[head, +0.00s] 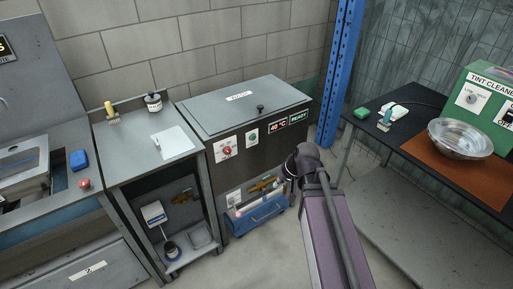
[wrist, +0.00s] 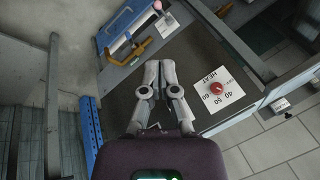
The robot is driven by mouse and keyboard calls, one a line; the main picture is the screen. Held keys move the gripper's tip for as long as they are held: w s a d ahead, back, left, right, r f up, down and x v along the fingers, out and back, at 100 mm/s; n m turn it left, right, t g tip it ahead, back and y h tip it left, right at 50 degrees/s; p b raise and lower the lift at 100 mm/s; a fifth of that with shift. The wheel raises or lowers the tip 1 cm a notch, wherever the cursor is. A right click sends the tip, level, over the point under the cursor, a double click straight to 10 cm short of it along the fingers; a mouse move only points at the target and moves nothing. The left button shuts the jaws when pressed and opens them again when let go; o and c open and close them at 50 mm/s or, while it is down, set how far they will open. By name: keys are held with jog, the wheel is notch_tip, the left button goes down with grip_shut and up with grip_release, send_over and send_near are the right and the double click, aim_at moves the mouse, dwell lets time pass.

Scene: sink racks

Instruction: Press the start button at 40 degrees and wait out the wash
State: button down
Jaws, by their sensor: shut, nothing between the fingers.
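The wash machine (head: 235,105) is a grey cabinet with a closed lid and a dark front panel. Its display (head: 287,122) reads 40 °C in red and READY in green. A green start button (head: 252,138) sits on a white plate left of the display. I do not make it out in the wrist view. The red heat knob (head: 227,151) is further left; it also shows in the wrist view (wrist: 216,88), beside the marks 40, 50 and 60. My gripper (wrist: 161,64) is shut and empty before the dark panel.
A side table (head: 136,151) and a sink (head: 20,165) are to the left. A metal bowl (head: 460,138) stands on the right table.

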aim_at(254, 138)
jog(key=w+a+f+m+t+y+b, duration=0.2)
jog(key=w+t+b, duration=0.1)
jog(key=w+b, duration=0.2)
jog(key=w+a+f+m+t+y+b, duration=0.1)
jog(key=w+a+f+t+y+b, duration=0.15)
jog(key=w+b, duration=0.25)
jog(key=w+d+f+m+t+b, duration=0.1)
jog(key=w+d+m+t+b, duration=0.5)
jog(key=b, duration=0.5)
jog(key=shift+w+m+t, duration=0.65)
jog(key=shift+w+m, duration=0.45)
jog(key=shift+w+a, duration=0.1)
jog(key=shift+w, duration=0.05)
jog(key=x, duration=1.3)
jog(key=shift+w+a+r, duration=0.1)
jog(key=shift+w+a, duration=0.1)
jog(key=shift+a, duration=0.05)
